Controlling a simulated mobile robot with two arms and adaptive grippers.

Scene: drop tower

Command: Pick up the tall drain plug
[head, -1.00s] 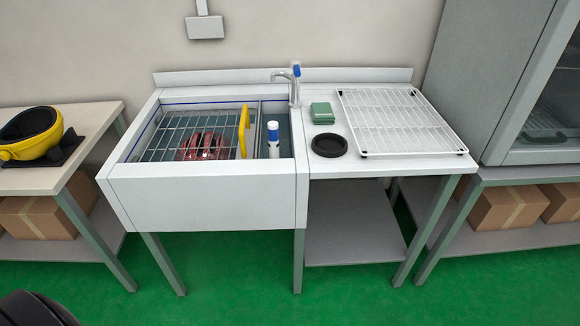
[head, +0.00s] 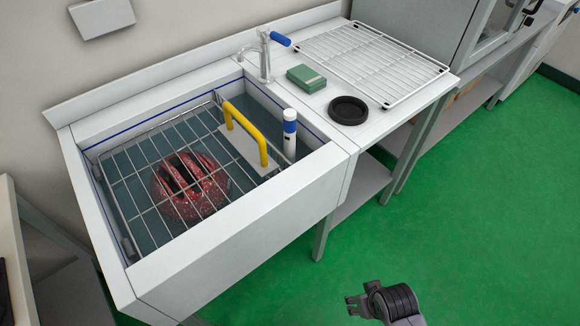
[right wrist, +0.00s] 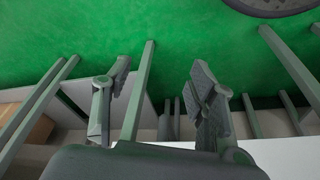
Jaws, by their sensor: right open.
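The tall drain plug (head: 290,134) is a white upright cylinder with a blue band near its top. It stands at the right end of the sink (head: 243,233), beside the rack with the yellow handle. Its lower end is hidden by the sink's front wall. My right gripper (head: 352,304) is low at the bottom of the head view, over the green floor, in front of the sink and well away from the plug. In the right wrist view its two fingers (right wrist: 158,98) are apart with nothing between them. My left gripper is not in view.
A wire rack (head: 150,165) with a yellow handle (head: 246,132) covers much of the sink, above a red speckled object (head: 190,187). A tap (head: 264,58) stands behind the plug. The counter holds a green block (head: 306,78), a black round dish (head: 348,110) and a white wire rack (head: 372,60).

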